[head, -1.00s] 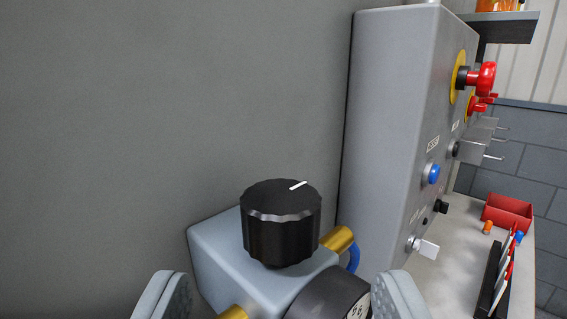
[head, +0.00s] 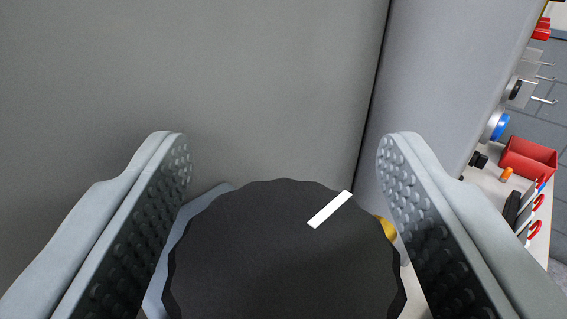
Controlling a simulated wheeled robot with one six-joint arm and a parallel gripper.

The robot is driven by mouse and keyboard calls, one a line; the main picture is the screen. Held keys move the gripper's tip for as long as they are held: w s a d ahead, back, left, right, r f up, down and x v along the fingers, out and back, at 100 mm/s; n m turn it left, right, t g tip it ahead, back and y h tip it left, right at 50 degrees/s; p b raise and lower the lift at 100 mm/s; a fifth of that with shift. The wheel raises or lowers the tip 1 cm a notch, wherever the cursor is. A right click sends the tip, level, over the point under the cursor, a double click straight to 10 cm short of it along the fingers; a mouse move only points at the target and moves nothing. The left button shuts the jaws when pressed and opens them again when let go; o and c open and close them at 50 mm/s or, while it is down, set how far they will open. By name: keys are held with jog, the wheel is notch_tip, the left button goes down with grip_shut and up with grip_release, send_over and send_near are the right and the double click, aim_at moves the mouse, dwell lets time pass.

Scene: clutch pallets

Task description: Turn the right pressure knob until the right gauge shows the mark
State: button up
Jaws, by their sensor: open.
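The black pressure knob (head: 280,260) has a scalloped rim and a white pointer line (head: 330,209) that slants toward the upper right. It fills the lower middle of the view, seen from above. My gripper (head: 285,160) is open, with one finger on each side of the knob. A gap shows between the knob and each finger near the tips; lower down I cannot tell whether they touch. The gauge face is hidden. Only a sliver of the blue-grey regulator body (head: 203,205) and a brass fitting (head: 386,230) show beside the knob.
A grey wall or panel (head: 270,80) stands close behind the knob. A red bin (head: 528,158) and red-handled tools (head: 535,231) are on the bench at far right.

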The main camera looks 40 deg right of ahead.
jog(key=shift+c, duration=0.2)
jog(key=c, duration=0.9)
jog(key=shift+c, duration=0.2)
jog(key=shift+f+y, duration=0.2)
jog(key=shift+y, duration=0.1)
